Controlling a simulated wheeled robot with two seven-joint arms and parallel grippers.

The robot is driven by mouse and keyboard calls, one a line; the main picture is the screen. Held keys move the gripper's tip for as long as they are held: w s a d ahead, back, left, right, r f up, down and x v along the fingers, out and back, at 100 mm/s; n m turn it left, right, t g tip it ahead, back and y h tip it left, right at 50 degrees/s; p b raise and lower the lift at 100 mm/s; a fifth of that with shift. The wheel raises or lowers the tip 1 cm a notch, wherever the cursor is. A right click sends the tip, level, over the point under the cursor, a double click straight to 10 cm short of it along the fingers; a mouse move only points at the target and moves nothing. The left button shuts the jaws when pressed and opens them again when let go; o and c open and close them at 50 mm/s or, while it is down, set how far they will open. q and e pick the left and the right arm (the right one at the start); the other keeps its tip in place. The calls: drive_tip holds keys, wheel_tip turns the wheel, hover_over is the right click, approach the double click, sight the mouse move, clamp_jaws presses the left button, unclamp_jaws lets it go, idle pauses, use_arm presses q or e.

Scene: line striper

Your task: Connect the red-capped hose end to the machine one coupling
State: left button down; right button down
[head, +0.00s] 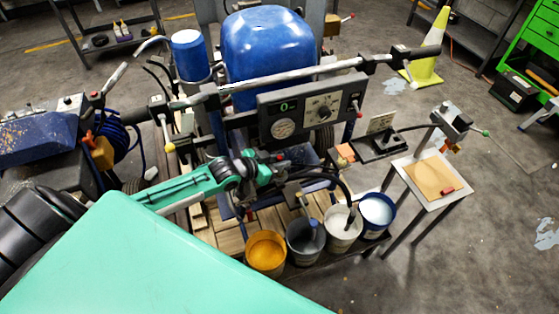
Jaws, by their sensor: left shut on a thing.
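The line striper (268,60), machine one as far as I can tell, has a blue tank and a dark control panel (312,105). My left arm reaches in from the left, and my left gripper (282,160) is below the panel. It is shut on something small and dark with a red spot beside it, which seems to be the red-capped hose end. The fingers and dark parts overlap, so its shape is unclear. Dark hoses (340,178) curve from there toward the buckets. I cannot make out the coupling. My right gripper is not in view.
A small stand with a tan pad (432,177) is at right. A second blue machine (38,140) is at left. A yellow cone (430,50) stands behind.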

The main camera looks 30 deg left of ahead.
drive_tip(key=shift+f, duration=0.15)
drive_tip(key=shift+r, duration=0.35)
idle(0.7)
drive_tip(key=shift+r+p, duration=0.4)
drive_tip(key=shift+p, duration=0.2)
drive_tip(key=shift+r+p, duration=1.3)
idle(4.3)
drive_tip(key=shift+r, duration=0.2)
idle(0.4)
